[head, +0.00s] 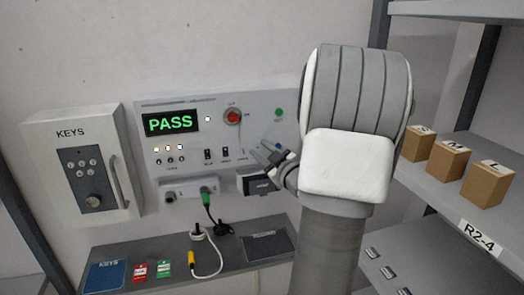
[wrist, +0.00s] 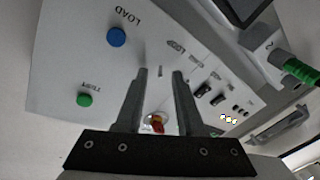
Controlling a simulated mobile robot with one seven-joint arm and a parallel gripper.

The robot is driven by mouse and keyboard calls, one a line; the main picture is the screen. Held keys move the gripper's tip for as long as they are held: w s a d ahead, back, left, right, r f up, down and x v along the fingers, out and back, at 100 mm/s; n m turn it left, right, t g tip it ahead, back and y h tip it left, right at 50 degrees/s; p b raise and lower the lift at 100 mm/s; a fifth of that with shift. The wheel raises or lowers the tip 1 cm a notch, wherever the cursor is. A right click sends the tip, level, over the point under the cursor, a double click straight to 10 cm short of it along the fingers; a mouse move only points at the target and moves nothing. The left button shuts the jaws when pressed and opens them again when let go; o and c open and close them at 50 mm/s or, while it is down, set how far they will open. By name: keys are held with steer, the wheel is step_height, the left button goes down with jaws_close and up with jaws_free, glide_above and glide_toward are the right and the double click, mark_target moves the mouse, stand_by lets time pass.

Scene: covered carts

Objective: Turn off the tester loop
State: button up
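The tester panel (head: 215,101) is on the wall, its green display (head: 171,123) reading PASS. Three small lamps (head: 169,149) glow above a row of small toggles (head: 170,160); the label below is too small to read surely. Two dark rocker switches (head: 217,153) sit to their right. A red knob (head: 232,116) and a green button (head: 278,112) are higher up. My gripper (head: 265,152) is at the panel's lower right. In the wrist view my gripper (wrist: 160,73) is open and empty, the red knob (wrist: 157,125) showing between its fingers.
A blue LOAD button (wrist: 116,36) shows only in the wrist view. A green-plugged cable (head: 207,196) hangs below the panel. A grey KEYS box (head: 107,135) is left. A shelf (head: 115,248) below holds tags and cables. Cartons (head: 448,160) stand on the right rack.

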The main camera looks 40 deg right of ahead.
jaws_close()
